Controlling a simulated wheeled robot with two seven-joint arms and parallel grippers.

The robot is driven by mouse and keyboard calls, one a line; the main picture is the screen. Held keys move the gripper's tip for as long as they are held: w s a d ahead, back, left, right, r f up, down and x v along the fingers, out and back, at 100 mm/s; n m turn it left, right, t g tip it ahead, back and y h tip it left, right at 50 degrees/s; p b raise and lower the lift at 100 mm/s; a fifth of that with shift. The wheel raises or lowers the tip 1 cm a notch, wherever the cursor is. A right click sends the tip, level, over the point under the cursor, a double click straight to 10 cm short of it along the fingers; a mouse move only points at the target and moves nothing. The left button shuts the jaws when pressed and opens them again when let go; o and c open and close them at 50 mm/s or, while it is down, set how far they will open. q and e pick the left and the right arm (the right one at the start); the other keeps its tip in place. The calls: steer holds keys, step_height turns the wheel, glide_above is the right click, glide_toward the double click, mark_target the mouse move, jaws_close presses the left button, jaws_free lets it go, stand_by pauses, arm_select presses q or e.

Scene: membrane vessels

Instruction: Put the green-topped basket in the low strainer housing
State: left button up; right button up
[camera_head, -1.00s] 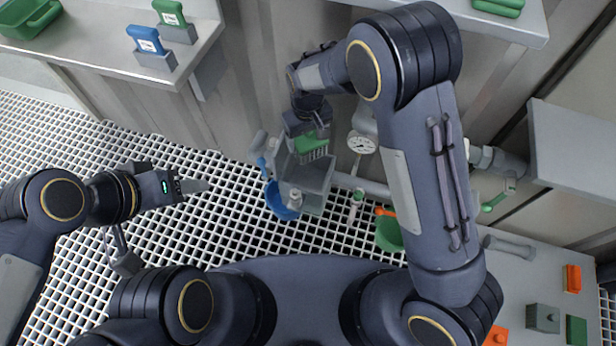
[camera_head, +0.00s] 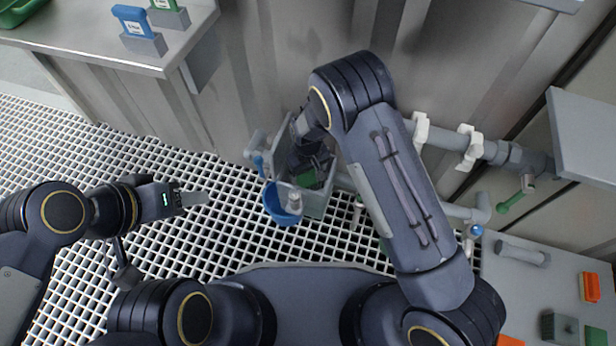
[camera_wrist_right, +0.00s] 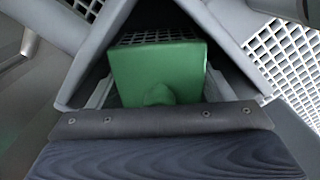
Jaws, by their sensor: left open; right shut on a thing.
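The green-topped basket (camera_head: 307,178) shows as a small green patch inside the mouth of the low grey strainer housing (camera_head: 313,204). My right gripper (camera_head: 309,164) reaches down into the housing from above and is shut on the basket; my arm and wrist hide most of it. In the right wrist view the basket's green top (camera_wrist_right: 158,75) fills the middle, with a bit of mesh behind it and the housing's grey walls (camera_wrist_right: 75,85) on both sides. Whether the basket touches the housing floor is hidden. My left gripper (camera_head: 190,199) is open and empty over the grating at left.
A blue bucket (camera_head: 279,205) stands against the housing's left side. Grey pipes (camera_head: 480,148) with a green-handled valve (camera_head: 513,199) run to the right. A bench with blue and green tagged blocks (camera_head: 138,28) is at upper left.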

steer(key=shift+f, duration=0.75)
steer(key=shift+f, duration=0.15)
steer(key=o, duration=1.1)
steer(key=shift+c, duration=0.2)
step_height(320, 180, up, 11)
steer(key=p, duration=0.4)
steer(key=shift+f, duration=0.1)
steer(key=shift+r+p, duration=0.4)
steer(key=shift+r, duration=0.35)
